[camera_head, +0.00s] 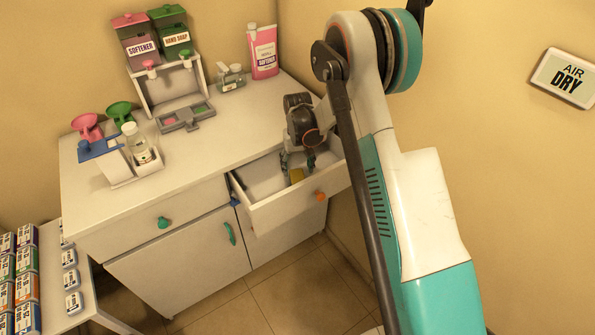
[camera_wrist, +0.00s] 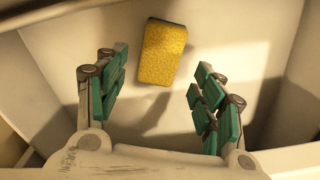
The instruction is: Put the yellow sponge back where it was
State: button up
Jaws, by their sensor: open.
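The yellow sponge (camera_wrist: 163,53) has a thin green edge and lies inside the open white drawer (camera_wrist: 65,35). In the head view the sponge (camera_head: 297,175) shows as a small yellow patch in the drawer (camera_head: 275,212), which has an orange knob. My gripper (camera_wrist: 158,100) is open, with its green-padded fingers spread apart. The sponge appears between and beyond the fingertips, and nothing is held. In the head view my gripper (camera_head: 298,160) points down over the drawer. My arm hides part of the drawer's right end.
The white counter (camera_head: 225,130) above carries a dispenser stand (camera_head: 170,85), a pink bottle (camera_head: 263,52), a small clear bottle (camera_head: 231,78) and a holder with funnels (camera_head: 120,160) at left. The left drawer with a teal knob (camera_head: 163,222) is shut. Boxes (camera_head: 20,270) stand at lower left.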

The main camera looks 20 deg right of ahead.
notch_tip(320, 180, up, 7)
jog(key=p, duration=0.2)
notch_tip(320, 180, up, 12)
jog(key=t, duration=0.2)
send_over(298, 176)
jog(key=s, duration=0.5)
jog(key=s+r+t, duration=0.1)
jog(key=s+r, duration=0.8)
jog(key=r, duration=0.2)
jog(key=s+r+t, duration=0.3)
jog(key=s+t, duration=0.1)
jog(key=s, duration=1.6)
jog(key=shift+n, duration=0.4)
jog(key=shift+a, duration=0.1)
